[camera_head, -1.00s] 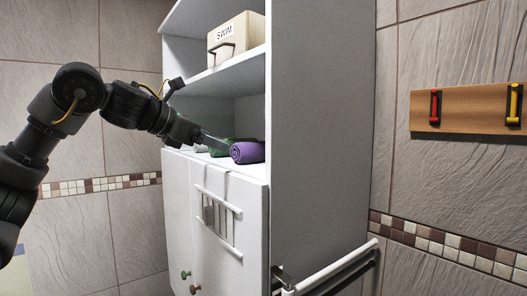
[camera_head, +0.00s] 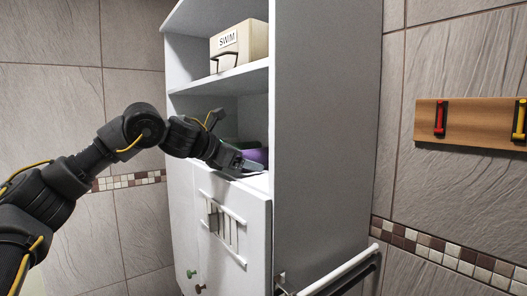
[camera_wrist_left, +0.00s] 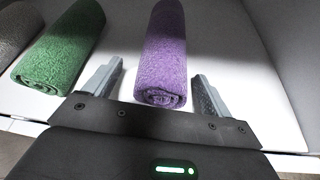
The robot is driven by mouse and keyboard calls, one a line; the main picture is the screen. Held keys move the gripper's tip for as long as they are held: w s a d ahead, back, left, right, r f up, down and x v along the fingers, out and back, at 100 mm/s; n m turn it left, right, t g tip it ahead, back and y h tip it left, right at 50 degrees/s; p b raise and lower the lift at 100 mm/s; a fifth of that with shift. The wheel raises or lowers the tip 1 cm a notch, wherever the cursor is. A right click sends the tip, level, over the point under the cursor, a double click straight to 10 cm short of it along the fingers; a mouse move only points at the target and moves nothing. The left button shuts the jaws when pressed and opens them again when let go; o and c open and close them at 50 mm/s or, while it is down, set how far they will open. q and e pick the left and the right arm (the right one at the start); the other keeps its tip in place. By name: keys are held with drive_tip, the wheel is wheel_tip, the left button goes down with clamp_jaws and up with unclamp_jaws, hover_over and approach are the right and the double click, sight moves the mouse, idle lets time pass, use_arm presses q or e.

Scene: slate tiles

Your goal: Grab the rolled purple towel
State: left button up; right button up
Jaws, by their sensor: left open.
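The rolled purple towel (camera_wrist_left: 162,55) lies on the white cabinet shelf, its rolled end facing me in the left wrist view. In the head view the purple towel (camera_head: 257,155) is partly hidden behind my left gripper (camera_head: 252,165). In the left wrist view my left gripper (camera_wrist_left: 156,88) is open, with one finger on each side of the towel's near end and a gap on both sides. The fingers reach only the near end of the roll. My right gripper does not show.
A rolled green towel (camera_wrist_left: 62,48) lies left of the purple one, with a grey towel (camera_wrist_left: 22,30) beyond it. The cabinet's side wall (camera_head: 325,130) stands close on the right. A box marked SWIM (camera_head: 240,47) sits on the shelf above.

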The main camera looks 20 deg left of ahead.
use_arm(q)
drive_tip(key=shift+w+f, duration=0.1)
drive_tip(key=shift+w, duration=0.05)
drive_tip(key=c, duration=1.1)
drive_tip(key=shift+a+r+b, duration=0.1)
drive_tip(key=shift+r+b, duration=0.1)
drive_tip(key=shift+b, duration=0.45)
wheel_tip(320, 180, up, 7)
drive_tip(key=shift+b, duration=0.9)
drive_tip(key=s+a, duration=0.3)
drive_tip(key=a, duration=0.6)
drive_tip(key=s+a+b, duration=0.1)
drive_tip(key=s+a, duration=0.3)
drive_tip(key=a, duration=0.5)
drive_tip(key=shift+a+f, duration=0.15)
drive_tip(key=shift+a, duration=0.1)
